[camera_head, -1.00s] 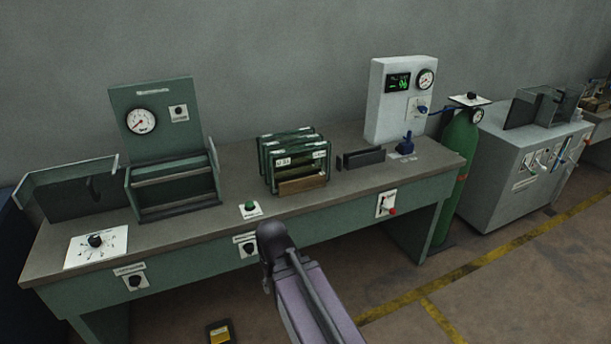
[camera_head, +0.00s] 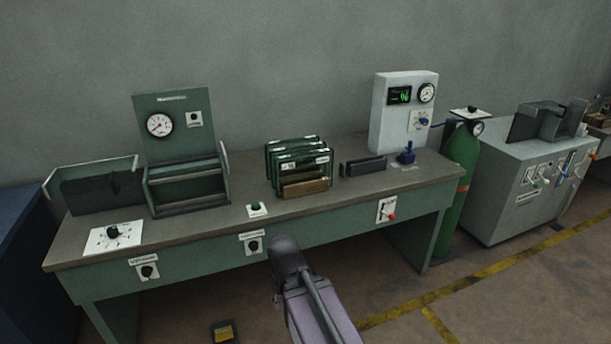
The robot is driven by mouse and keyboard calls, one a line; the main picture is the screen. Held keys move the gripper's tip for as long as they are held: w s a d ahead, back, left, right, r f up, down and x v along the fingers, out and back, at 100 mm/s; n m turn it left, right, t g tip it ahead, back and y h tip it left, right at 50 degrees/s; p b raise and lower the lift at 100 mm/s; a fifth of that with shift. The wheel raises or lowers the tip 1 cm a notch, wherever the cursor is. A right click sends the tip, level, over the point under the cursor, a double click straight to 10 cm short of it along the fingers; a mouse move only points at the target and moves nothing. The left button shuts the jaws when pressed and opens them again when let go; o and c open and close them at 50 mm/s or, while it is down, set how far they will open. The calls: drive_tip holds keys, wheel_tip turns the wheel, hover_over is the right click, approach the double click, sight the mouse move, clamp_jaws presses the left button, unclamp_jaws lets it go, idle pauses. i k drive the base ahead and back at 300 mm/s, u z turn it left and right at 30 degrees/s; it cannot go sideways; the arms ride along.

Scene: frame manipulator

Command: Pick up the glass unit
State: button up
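I cannot tell for certain which thing is the glass unit. Several upright framed panes (camera_head: 296,155) with dark green edges and white labels stand close together in a rack with a brown block at its front, on the middle of the workbench. My arm reaches in from the bottom of the head view, in front of the bench's front edge and below the panes. The fingers of my gripper do not show.
The green workbench (camera_head: 350,196) carries a gauge panel (camera_head: 176,125) at left, a dark slotted block (camera_head: 362,166) and a white gauge box (camera_head: 404,112) at right. A green gas cylinder (camera_head: 459,185) and a grey cabinet (camera_head: 515,185) stand further right.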

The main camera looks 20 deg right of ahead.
sight(289, 169)
drive_tip(key=z, duration=0.15)
drive_tip(key=i, duration=1.15)
drive_tip(key=z, duration=0.45)
